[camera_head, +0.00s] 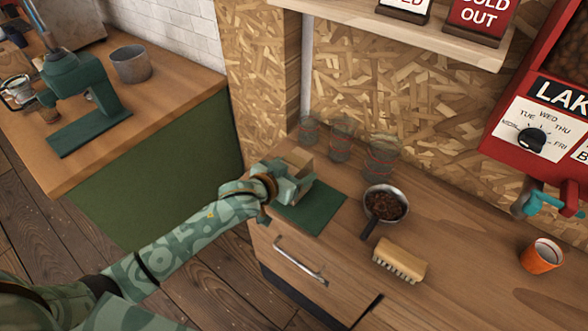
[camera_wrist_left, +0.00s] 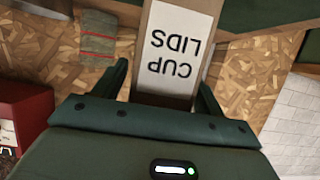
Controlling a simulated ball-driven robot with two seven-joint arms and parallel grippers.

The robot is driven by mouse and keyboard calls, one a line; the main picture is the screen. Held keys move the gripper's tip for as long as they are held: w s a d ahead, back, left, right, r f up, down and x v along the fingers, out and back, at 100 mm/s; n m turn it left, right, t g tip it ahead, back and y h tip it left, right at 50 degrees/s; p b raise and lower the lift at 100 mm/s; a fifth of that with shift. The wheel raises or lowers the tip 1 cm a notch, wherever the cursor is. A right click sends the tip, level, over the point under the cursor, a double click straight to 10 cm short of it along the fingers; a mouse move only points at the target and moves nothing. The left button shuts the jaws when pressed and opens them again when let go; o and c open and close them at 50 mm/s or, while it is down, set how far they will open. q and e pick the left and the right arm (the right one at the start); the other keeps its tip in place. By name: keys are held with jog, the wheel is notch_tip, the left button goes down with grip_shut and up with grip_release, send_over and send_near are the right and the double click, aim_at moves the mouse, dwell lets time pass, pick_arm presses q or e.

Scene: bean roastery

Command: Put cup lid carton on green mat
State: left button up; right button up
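The cup lid carton (camera_wrist_left: 175,55) is a brown box with a white label reading CUP LIDS, upside down in the left wrist view. The green mat (camera_head: 318,212) lies on the counter under and in front of the gripper. The carton's base is hidden, so contact with the mat cannot be told. My right gripper is not in view.
Several clear glasses (camera_head: 383,158) stand along the chipboard wall behind. A pan of beans (camera_head: 385,203), a wooden brush (camera_head: 400,260) and an orange cup (camera_head: 541,256) stand to the right. A red dispenser (camera_head: 520,115) hangs at the right. The counter between brush and cup is clear.

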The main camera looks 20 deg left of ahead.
pick_arm(q)
jog(key=shift+s+r, duration=0.1)
jog(key=shift+r, duration=0.1)
jog(key=p+v, duration=0.3)
jog(key=v, duration=0.9)
